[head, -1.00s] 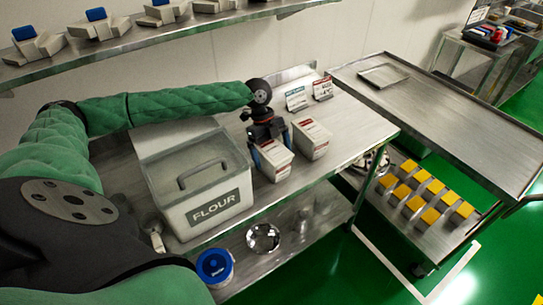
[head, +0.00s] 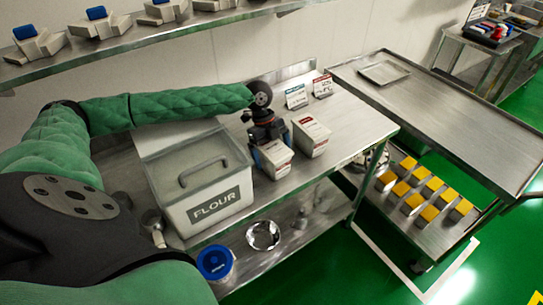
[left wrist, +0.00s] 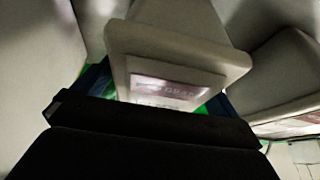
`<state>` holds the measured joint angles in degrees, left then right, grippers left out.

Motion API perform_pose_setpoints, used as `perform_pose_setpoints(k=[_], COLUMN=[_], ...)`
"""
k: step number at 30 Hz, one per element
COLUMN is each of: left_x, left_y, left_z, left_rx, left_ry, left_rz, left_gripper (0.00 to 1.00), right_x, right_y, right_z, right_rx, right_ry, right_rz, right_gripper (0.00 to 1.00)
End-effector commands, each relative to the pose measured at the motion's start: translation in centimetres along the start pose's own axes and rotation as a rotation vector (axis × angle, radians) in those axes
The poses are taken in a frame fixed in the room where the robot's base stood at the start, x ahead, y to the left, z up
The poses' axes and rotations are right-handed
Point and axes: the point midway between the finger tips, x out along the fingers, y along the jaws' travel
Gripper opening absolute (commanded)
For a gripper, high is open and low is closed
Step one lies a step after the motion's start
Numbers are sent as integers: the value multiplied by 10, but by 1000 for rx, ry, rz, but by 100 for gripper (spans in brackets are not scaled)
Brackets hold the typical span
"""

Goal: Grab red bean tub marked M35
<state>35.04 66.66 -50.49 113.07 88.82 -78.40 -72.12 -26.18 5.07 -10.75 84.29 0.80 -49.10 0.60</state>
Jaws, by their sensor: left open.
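Two white tubs with red-marked labels stand side by side on the steel table: a left tub (head: 277,160) and a right tub (head: 312,139). Their lettering is too small for me to read a code. My left gripper (head: 268,148) is open at the left tub, with a blue finger on either side of it. In the left wrist view, a pale tub with a reddish label (left wrist: 178,92) sits between my dark blue fingers. The label is blurred, and my black gripper body hides the lower part of the view. My right gripper is not in view.
A lidded flour bin (head: 218,204) stands left of the tubs. Two small sign cards (head: 296,96) stand behind them. A steel cart (head: 440,115) with yellow-topped blocks below is at the right. A blue-lidded tub (head: 214,263) sits on the lower shelf.

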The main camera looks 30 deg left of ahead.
Motion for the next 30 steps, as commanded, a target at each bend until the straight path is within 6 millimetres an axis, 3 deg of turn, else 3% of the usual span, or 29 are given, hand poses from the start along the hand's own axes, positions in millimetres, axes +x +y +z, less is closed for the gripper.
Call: perform_pose_setpoints(k=[9, 21, 30], left_x=[1, 1, -1], left_y=[0, 0, 0], left_z=[0, 0, 0], left_rx=[0, -1, 0], left_ry=[0, 0, 0], left_rz=[0, 0, -1], left_gripper=[98, 20, 20], right_x=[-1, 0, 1], right_y=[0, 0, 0], right_z=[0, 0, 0], right_rx=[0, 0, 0], right_ry=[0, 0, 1], right_rz=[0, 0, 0], right_gripper=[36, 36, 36])
